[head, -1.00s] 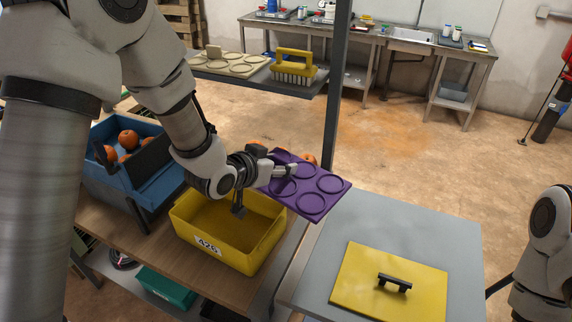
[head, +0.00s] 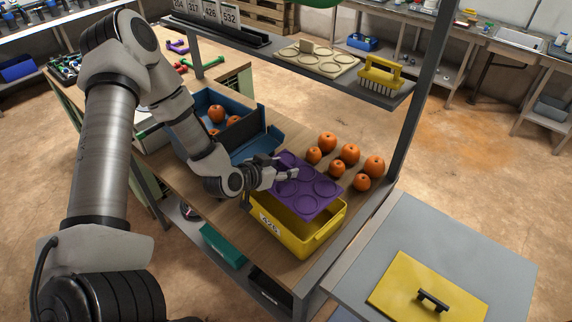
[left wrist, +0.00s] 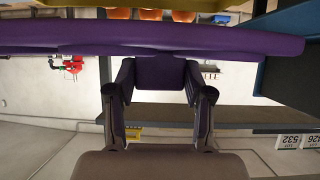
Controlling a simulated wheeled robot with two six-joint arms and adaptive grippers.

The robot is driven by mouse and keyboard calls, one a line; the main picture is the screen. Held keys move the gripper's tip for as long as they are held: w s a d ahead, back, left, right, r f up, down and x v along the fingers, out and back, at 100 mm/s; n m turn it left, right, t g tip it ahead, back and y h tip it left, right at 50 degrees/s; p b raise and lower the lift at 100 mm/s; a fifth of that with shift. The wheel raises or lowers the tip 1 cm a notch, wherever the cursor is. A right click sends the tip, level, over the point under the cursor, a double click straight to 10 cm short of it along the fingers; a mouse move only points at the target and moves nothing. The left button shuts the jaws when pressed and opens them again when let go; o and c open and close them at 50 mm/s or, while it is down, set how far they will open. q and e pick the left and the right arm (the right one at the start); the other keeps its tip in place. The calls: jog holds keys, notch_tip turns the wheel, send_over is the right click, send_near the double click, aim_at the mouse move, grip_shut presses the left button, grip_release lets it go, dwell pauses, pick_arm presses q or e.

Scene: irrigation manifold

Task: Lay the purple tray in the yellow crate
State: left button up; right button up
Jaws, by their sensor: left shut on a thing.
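The purple tray (head: 306,186), a flat plate with round recesses, is held over the yellow crate (head: 322,239) in the head view. It hides most of the crate's opening. My left gripper (head: 287,174) is shut on the tray's left edge. In the left wrist view the tray (left wrist: 190,38) spans the picture, with its tab between the two fingers (left wrist: 160,75). The crate bears a label on its front side. I cannot tell whether the tray touches the crate's rim. My right gripper is not in view.
Several orange fruits (head: 350,153) stand on the bench behind the crate. A blue bin (head: 255,148) with more fruit is to the left. A shelf above holds a yellow brush (head: 380,76). A yellow lid (head: 413,298) lies on the grey table at right.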

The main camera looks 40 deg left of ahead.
pick_arm(q)
jog(key=f+b, duration=0.4)
jog(key=f, duration=0.1)
jog(key=f+b, duration=0.4)
jog(key=shift+s+a+f, duration=0.1)
jog(key=shift+a+f, duration=0.1)
jog(key=shift+f, duration=0.2)
jog(key=shift+r, duration=0.1)
jog(key=o, duration=1.3)
jog(key=o, duration=0.4)
jog(key=shift+c, duration=0.2)
